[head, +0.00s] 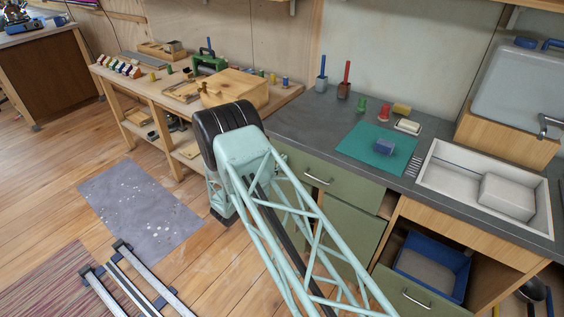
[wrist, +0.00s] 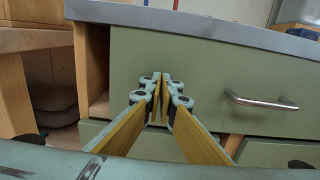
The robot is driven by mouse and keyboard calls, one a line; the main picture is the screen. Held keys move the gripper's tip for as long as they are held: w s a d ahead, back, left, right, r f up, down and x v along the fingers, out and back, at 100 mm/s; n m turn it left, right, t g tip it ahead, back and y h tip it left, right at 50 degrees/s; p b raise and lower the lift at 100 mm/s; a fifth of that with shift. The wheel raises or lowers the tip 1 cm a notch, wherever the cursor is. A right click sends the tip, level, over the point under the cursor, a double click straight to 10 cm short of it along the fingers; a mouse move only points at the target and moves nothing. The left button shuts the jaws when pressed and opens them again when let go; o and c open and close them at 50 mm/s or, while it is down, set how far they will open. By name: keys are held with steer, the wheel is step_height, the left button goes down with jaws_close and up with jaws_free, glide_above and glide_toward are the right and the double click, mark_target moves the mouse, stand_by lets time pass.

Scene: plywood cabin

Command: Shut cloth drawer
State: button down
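A green drawer front (wrist: 215,65) with a metal bar handle (wrist: 262,101) fills much of the wrist view, just under the grey worktop. It also shows in the head view, where its handle (head: 318,181) is to the right of my arm. The front looks close under the worktop edge; I cannot tell how far it stands out. My gripper (wrist: 161,80) is in front of it, left of the handle, with its yellow-padded fingers brought together at the tips and nothing visible between them. I cannot tell whether the tips touch the front. My arm hides the gripper in the head view.
The worktop (head: 300,108) carries a green mat (head: 352,146) and a sink (head: 445,180). A wooden workbench (head: 129,87) stands at the left.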

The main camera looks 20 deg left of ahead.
steer(key=s+a+p, duration=0.1)
steer(key=s+a, duration=0.1)
steer(key=s, duration=1.1)
steer(key=shift+s+a+p, duration=0.35)
steer(key=shift+s, duration=0.05)
stand_by(0.4)
